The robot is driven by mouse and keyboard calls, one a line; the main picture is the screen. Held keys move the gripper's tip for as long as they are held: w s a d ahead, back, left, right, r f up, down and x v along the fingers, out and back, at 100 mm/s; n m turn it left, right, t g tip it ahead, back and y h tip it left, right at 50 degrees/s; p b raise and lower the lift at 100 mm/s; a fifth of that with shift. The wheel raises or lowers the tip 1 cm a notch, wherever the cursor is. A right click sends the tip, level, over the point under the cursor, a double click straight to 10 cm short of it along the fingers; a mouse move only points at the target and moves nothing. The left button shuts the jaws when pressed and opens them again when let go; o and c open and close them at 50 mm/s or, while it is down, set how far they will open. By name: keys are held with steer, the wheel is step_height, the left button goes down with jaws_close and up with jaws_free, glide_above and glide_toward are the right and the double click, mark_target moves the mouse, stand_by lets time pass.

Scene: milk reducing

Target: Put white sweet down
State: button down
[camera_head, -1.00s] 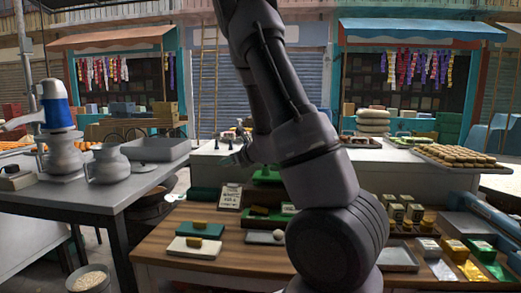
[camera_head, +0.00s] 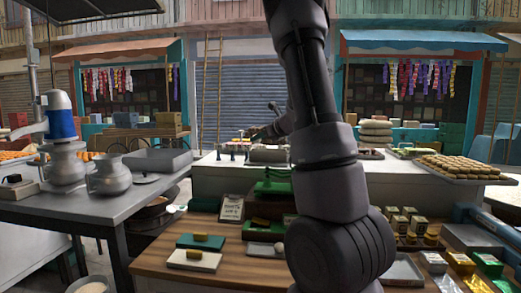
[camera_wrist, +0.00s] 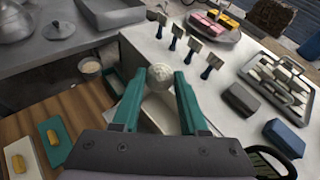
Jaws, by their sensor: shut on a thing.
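My gripper (camera_wrist: 160,78) has teal fingers and is shut on a round white sweet (camera_wrist: 161,76) at its fingertips in the wrist view. A pale rectangular tray (camera_wrist: 160,108) shows between the fingers, below the sweet; its gap to the sweet is hard to judge. In the head view my gripper (camera_head: 262,133) is small, over the white counter (camera_head: 230,175), and the held sweet is too small to make out there. Another small white ball (camera_head: 279,248) sits on a tray on the wooden table, partly beside my arm.
Several upright small paddles (camera_wrist: 192,48) stand on the counter, with a tray of coloured sweets (camera_wrist: 214,24) behind. A metal rack (camera_wrist: 280,80), a dark block (camera_wrist: 240,99) and a blue block (camera_wrist: 284,137) lie right. Yellow pieces on boards (camera_head: 194,258) occupy the wooden table (camera_head: 165,268).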

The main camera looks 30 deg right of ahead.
steer(key=shift+f, duration=2.05)
